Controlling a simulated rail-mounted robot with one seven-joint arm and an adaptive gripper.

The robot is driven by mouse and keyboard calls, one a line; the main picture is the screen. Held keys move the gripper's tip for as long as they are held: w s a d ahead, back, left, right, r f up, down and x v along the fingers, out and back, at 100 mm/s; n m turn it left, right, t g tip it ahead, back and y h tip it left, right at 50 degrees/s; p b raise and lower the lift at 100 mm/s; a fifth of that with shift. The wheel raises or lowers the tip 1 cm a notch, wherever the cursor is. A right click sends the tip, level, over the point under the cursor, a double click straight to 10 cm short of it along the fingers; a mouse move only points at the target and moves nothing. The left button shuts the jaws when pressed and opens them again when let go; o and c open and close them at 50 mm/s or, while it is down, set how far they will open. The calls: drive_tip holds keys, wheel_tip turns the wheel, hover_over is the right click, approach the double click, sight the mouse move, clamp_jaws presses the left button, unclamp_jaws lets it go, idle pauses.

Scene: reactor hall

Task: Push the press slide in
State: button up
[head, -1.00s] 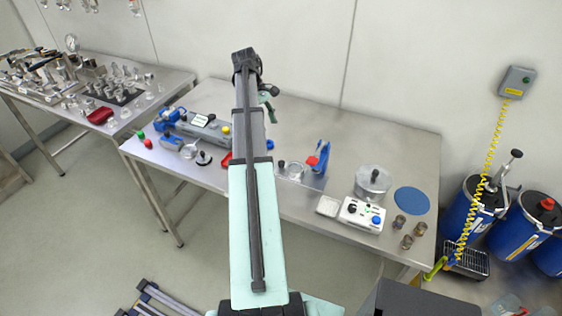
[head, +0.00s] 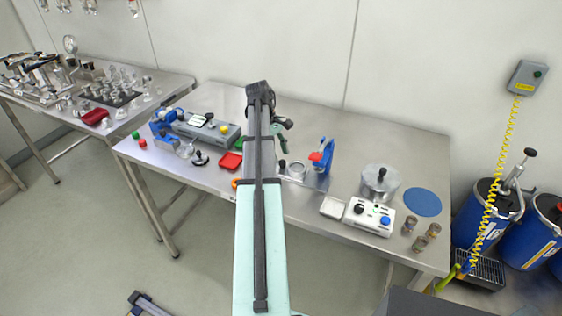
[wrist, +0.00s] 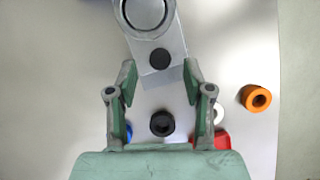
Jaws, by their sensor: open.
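The press (head: 322,158) stands near the middle of the table, with a blue upright frame and a flat metal base. Its metal slide shows in the wrist view (wrist: 166,36), carrying a round metal cup (wrist: 145,10) at the top edge and a black knob (wrist: 160,58) at its near end. In the head view the cup (head: 297,170) sits left of the blue frame. My gripper (wrist: 159,74) is open and empty, with its fingers on either side of the slide's knob end; contact cannot be told. In the head view my arm partly hides it.
The red tray also shows in the head view (head: 231,161). A white control box (head: 369,216) and a lidded metal pot (head: 380,182) stand right of the press.

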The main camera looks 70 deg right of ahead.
drive_tip(key=shift+x, duration=1.35)
